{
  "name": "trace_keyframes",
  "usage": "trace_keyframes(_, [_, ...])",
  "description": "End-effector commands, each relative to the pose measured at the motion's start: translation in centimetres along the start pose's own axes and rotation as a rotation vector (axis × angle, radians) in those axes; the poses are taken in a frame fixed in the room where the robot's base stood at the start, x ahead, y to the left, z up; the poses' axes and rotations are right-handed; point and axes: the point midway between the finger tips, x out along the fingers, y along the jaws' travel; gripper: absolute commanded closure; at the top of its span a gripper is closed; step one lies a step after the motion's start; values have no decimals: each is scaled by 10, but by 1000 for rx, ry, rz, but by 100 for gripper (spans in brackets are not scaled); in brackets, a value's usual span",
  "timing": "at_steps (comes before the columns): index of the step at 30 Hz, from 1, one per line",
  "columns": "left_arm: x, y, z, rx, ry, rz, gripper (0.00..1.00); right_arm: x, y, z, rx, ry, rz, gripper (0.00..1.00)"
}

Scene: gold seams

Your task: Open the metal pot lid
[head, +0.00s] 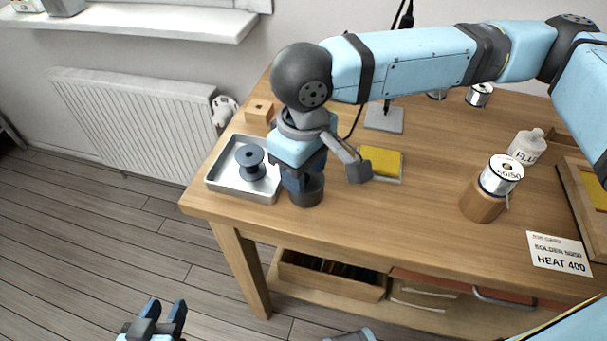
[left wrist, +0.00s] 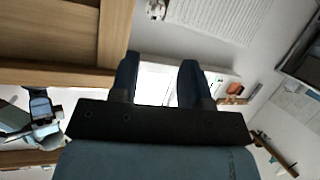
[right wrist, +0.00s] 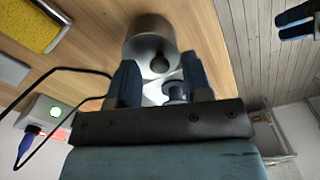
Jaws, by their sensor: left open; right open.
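A dark grey metal pot (head: 307,192) stands near the front left of the table, right of the tray. My right gripper (head: 303,178) is open and points down over it, hiding much of its top. In the right wrist view the pot (right wrist: 150,27) lies ahead of the open right fingers (right wrist: 160,64), with a dark round spot on its top face that looks like a lid knob. No grip on it shows. My left gripper (head: 164,312) is open and empty, low in front of the table; its fingers also show in the left wrist view (left wrist: 160,72).
A metal tray (head: 222,181) holding a dark spool (head: 250,161) stands just left of the pot. A yellow sponge (head: 382,160) lies to its right.

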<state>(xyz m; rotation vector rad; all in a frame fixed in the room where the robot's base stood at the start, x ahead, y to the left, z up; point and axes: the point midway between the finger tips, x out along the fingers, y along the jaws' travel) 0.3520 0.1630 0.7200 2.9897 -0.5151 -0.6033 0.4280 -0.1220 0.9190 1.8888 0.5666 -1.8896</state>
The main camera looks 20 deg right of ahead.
Motion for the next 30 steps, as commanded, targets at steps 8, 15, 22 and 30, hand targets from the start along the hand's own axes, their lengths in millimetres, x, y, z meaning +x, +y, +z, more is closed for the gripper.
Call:
trace_keyframes(8, [2,4,-14,3,46,13,57,6,0,0,0,1,-1,55])
trace_keyframes(15, [2,3,-10,7,36,15,57,6,0,0,0,1,-1,85])
trace_keyframes(22, [0,2,-8,8,27,12,57,6,0,0,0,0,-2,100])
trace_keyframes(30, [-8,-5,14,3,-93,-25,57,0,1,0,2,-15,-32,100])
